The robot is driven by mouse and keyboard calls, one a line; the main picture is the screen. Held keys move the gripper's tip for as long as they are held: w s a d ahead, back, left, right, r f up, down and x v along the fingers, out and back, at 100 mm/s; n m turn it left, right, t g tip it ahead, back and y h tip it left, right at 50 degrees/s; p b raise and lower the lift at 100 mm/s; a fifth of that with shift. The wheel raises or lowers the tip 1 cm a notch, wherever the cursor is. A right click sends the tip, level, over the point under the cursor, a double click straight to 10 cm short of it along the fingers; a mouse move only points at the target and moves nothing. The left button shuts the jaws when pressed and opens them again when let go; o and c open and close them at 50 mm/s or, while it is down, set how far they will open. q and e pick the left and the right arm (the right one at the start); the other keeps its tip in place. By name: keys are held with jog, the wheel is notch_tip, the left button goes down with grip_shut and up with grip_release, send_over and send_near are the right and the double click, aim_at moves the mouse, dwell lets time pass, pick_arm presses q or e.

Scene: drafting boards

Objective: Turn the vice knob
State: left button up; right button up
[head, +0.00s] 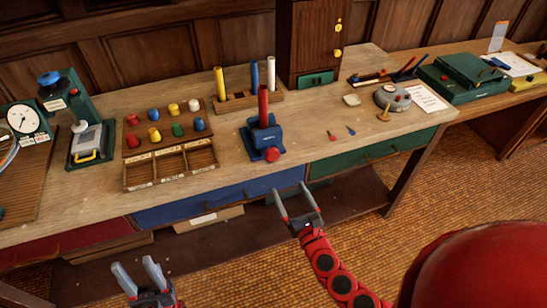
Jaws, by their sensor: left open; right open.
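The vice (263,138) is a small blue block on the wooden bench, near its front edge, with an upright red cylinder (263,104) in it. Its red knob (271,154) is on the front side, facing me. My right gripper (297,193) is open and empty, in front of the bench edge, below and slightly right of the knob, apart from it. My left gripper (138,266) is open and empty at the bottom left, well away from the vice, over the floor area in front of the bench.
A compartment tray (170,168) with coloured pegs behind it stands left of the vice. A rack (247,100) with upright cylinders and a wooden cabinet (309,45) stand behind. Blue (205,204) and green (372,155) drawer fronts have handles along the bench front.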

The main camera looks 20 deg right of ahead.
aim_at(273, 159)
jog(key=w+p, duration=0.2)
jog(key=w, duration=1.1)
jog(key=shift+a, duration=0.15)
jog(key=shift+w+a, duration=0.1)
jog(key=shift+w, duration=0.4)
jog(key=shift+c, duration=0.3)
jog(key=c, duration=1.3)
